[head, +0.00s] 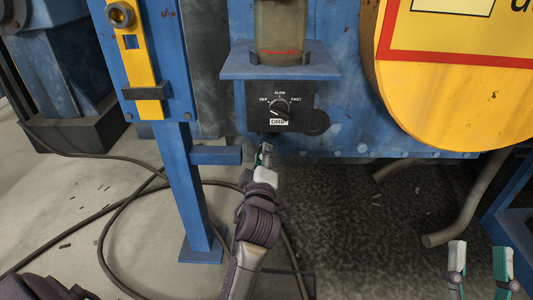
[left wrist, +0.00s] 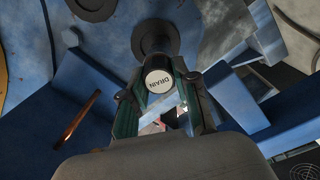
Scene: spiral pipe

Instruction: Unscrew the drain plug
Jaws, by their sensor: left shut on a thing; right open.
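The drain plug (left wrist: 158,80) shows in the left wrist view as a short dark cylinder with a white end face marked DRAIN. It sits in line with a round black flange (left wrist: 155,36) on the blue wall. My left gripper (left wrist: 156,100) is shut on the plug, with a teal-padded finger on each side of it. In the head view my left gripper (head: 265,154) is below the black dial panel, and the plug is hidden there. My right gripper (head: 480,265) is open and empty at the lower right, well away from the plug.
A black dial panel (head: 280,107) hangs under a blue shelf (head: 280,66) just above my left gripper. A blue post (head: 188,185) with a side bracket stands to the left. A yellow drum (head: 440,110) and a bent pipe (head: 465,205) are at right. Cables (head: 115,220) lie on the floor.

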